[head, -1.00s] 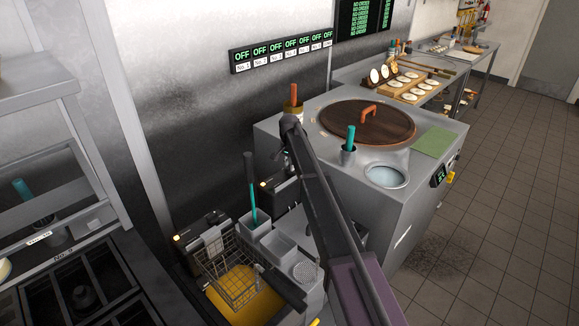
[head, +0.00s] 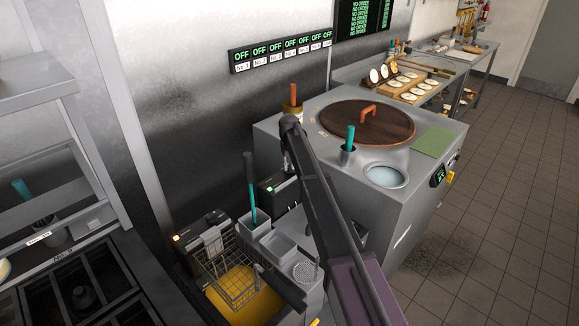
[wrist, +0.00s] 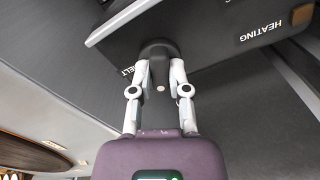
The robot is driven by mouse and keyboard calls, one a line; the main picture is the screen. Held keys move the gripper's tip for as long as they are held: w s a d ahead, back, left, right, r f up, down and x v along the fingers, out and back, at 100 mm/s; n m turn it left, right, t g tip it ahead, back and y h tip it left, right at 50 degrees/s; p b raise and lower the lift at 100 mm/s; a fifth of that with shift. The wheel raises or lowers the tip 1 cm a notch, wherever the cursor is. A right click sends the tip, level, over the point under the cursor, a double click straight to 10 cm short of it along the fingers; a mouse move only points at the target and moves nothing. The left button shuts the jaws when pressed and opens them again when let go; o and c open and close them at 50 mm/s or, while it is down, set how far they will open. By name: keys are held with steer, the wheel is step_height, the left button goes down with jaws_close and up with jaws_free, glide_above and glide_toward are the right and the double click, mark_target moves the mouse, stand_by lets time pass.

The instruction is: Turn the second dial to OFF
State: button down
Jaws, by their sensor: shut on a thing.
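In the wrist view, my gripper (wrist: 160,70) has its two pale fingers closed on the sides of a dark round dial (wrist: 155,48) with a small light dot on it. The dial sits on a dark control panel (wrist: 220,50). The word HEATING is printed to the right of the dial, and a word ending in "ELT" is partly hidden behind the left finger. No OFF mark is readable there. In the head view, the panel's dark box (head: 282,190) shows a green light, and my arm hides the dial.
A second fryer control box (head: 205,226) with an orange light stands nearer, beside a wire basket (head: 235,275) over yellow oil. A bin with a teal-handled tool (head: 252,195) stands between. The tandoor lid (head: 365,125) lies behind my arm. Wall displays (head: 280,50) read OFF.

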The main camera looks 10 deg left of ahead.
steer(key=n, duration=0.5)
steer(key=shift+s, duration=0.15)
stand_by(0.3)
steer(key=c, duration=0.6)
jaws_free()
